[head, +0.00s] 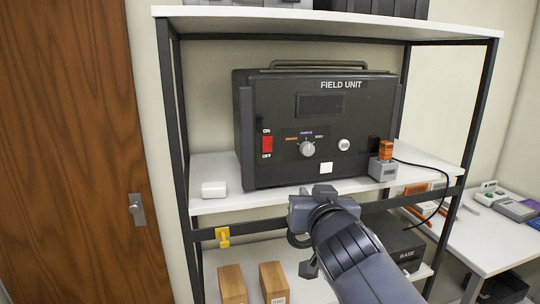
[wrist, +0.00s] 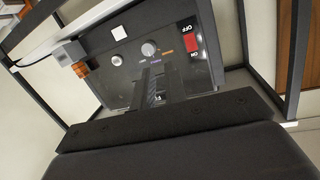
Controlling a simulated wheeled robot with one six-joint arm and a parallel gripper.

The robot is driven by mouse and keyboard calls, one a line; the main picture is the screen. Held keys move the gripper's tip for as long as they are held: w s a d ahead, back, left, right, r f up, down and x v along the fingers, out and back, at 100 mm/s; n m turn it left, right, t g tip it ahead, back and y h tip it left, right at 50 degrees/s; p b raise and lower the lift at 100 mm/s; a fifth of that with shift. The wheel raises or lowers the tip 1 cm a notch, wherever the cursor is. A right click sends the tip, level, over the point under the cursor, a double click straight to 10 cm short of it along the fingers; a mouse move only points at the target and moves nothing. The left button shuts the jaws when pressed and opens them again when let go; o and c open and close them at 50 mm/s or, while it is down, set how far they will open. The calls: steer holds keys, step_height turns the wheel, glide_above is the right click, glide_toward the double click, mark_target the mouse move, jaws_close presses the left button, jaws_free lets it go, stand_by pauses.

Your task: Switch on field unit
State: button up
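The field unit (head: 365,112) is a dark box with a top handle, standing on the middle shelf. Its red switch (head: 267,144) is on the left of the front panel, with ON above and OFF below; I cannot tell which way it is set. The display (head: 321,105) is dark. In the wrist view the panel appears upside down, with the red switch (wrist: 193,43) at upper right. My gripper (head: 318,200) is in front of the unit's lower edge, right of and below the switch. Its fingers (wrist: 156,68) lie close together, with nothing seen between them.
A knob (head: 307,149) and a round white button (head: 344,145) are on the panel. A white box (head: 214,189) sits left of the unit, and a grey block with an orange top (head: 384,162) stands at its right. The shelf's dark posts (head: 176,110) flank the space.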

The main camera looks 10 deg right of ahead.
mark_target(267, 139)
steer(key=w+n+t+b, duration=0.1)
steer(key=w, duration=0.1)
steer(key=w+a+r+y+b, duration=0.1)
steer(key=w, duration=0.1)
steer(key=w+a+n+t+y+b, duration=0.1)
steer(key=w, duration=0.2)
steer(key=shift+a+r+n+t, duration=0.2)
steer(key=shift+a+n+t, duration=0.05)
steer(key=shift+n+t, duration=0.05)
jaws_close()
steer(key=shift+w+a+r+y, duration=0.15)
steer(key=shift+w+r+y, duration=0.05)
steer(key=shift+r+y, duration=0.2)
steer(key=w, duration=0.4)
steer(key=w+r+p, duration=0.1)
steer(key=w, duration=0.4)
steer(key=w+p, duration=0.1)
steer(key=w, duration=0.4)
steer(key=shift+a+r, duration=0.25)
steer(key=shift+a, duration=0.15)
steer(key=shift+w+r+p, duration=0.15)
steer(key=shift+p, duration=0.15)
